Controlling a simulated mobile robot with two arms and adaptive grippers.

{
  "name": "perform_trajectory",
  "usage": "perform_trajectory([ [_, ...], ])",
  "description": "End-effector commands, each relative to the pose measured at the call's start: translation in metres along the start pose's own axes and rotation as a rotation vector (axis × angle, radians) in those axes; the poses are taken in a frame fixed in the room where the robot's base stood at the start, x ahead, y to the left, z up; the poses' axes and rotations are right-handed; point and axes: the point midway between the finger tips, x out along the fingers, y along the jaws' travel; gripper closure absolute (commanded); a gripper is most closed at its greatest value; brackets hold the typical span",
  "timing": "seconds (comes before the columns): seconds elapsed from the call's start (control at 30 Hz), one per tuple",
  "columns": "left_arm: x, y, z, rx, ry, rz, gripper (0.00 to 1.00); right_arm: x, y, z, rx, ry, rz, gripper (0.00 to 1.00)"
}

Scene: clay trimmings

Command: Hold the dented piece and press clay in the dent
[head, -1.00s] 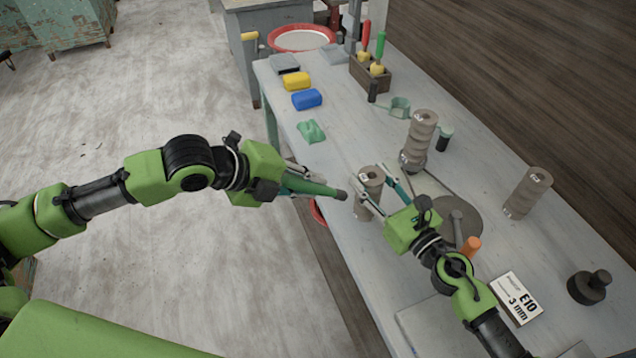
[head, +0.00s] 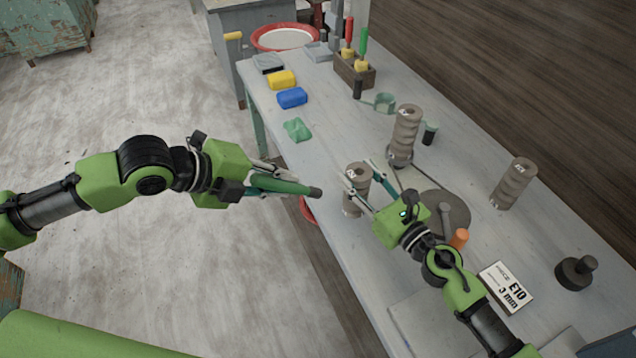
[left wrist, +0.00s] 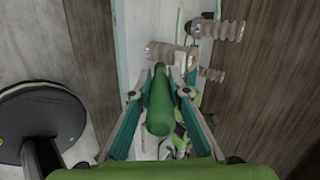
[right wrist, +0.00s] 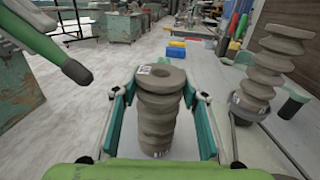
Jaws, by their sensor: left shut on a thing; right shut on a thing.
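A grey-brown ribbed clay piece (head: 354,196) stands upright near the table's front edge. My right gripper (head: 358,172) is shut on it, with fingers on both sides, as the right wrist view shows for the same piece (right wrist: 158,115). A small label is on its top; I cannot make out a dent. My left gripper (head: 278,180) is shut on a green tapered tool (head: 285,187) with a dark tip. The tool points at the clay piece, with a gap between them. It also shows in the left wrist view (left wrist: 160,105).
Two more ribbed clay pieces stand behind (head: 405,135) and to the right (head: 513,183). A dark round wheel (head: 455,208), an orange thing (head: 460,238), a box marked E10 (head: 505,287) and a green lump (head: 298,130) are on the table. Free floor lies to the left.

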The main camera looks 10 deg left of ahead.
Motion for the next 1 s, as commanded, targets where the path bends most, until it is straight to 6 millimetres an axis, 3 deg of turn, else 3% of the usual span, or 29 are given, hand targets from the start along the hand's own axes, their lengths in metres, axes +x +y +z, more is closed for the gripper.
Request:
perform_trajectory([
  [0.47,0.0001,-0.0002,-0.0001,0.000,0.000,0.000,1.00,0.0000,-0.0003,0.0001,0.000,0.000,-0.001,0.99],
  [0.5,0.0001,-0.0002,0.0000,0.000,0.000,0.000,1.00,0.0000,-0.0003,0.0001,0.000,0.000,-0.001,0.52],
  [0.57,0.0001,-0.0002,0.0000,0.000,0.000,0.000,1.00,0.0000,-0.0003,0.0001,0.000,0.000,-0.001,0.41],
  [1.0,0.0001,-0.0002,-0.0001,0.000,0.000,0.000,1.00,-0.0061,-0.0001,-0.0008,0.001,0.001,-0.001,0.41],
])
